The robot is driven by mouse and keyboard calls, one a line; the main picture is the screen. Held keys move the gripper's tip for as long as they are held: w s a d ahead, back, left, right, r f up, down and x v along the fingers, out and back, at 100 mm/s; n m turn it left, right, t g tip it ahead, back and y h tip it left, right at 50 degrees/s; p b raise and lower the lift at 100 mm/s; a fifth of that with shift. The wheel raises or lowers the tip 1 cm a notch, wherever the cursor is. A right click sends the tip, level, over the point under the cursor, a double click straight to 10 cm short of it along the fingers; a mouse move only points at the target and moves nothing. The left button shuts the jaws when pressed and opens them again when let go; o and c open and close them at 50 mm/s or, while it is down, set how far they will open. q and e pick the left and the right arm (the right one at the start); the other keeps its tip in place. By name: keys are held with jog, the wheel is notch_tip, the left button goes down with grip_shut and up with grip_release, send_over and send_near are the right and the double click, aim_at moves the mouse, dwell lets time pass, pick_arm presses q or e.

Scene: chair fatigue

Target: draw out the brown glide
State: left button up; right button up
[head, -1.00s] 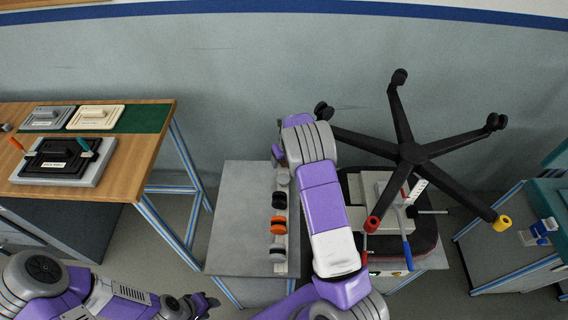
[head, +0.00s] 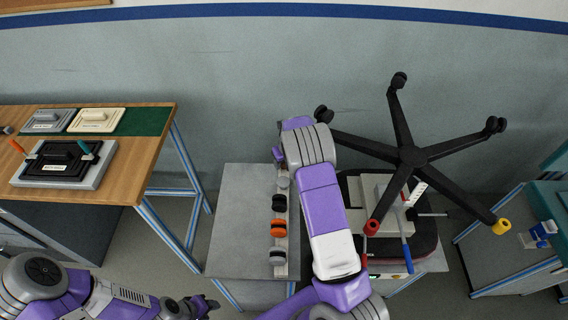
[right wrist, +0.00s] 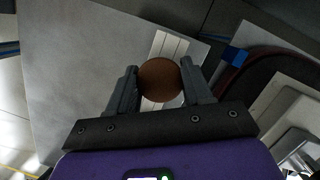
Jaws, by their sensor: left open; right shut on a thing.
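The brown glide (right wrist: 160,80) is a round brown disc in the right wrist view. It sits between the two fingers of my right gripper (right wrist: 162,88), which is shut on it. In the head view the glide and the right fingertips are hidden by my own right arm, so I cannot tell there whether the glide touches anything. My left gripper (head: 205,304) is open and empty at the bottom of the head view, left of the grey table.
The grey table (head: 235,235) carries a pale rail with grey, black and orange parts (head: 278,227). Right of my right arm is the upturned chair base (head: 412,157), with casters and red and yellow sockets. A wooden bench (head: 130,165) stands left. The grey tabletop's left part is clear.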

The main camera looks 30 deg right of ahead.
jog(key=shift+w+p+v, duration=0.2)
jog(key=shift+p+v, duration=0.5)
jog(key=shift+v, duration=0.1)
jog(key=shift+w+p+v, duration=0.2)
jog(key=shift+p+v, duration=0.5)
jog(key=shift+v, duration=0.05)
jog(key=shift+r, duration=0.15)
jog(key=p+v, duration=0.2)
jog(key=w+p+v, duration=0.1)
jog(key=p, duration=0.1)
jog(key=shift+s+r, duration=0.15)
jog(key=shift+r, duration=0.35)
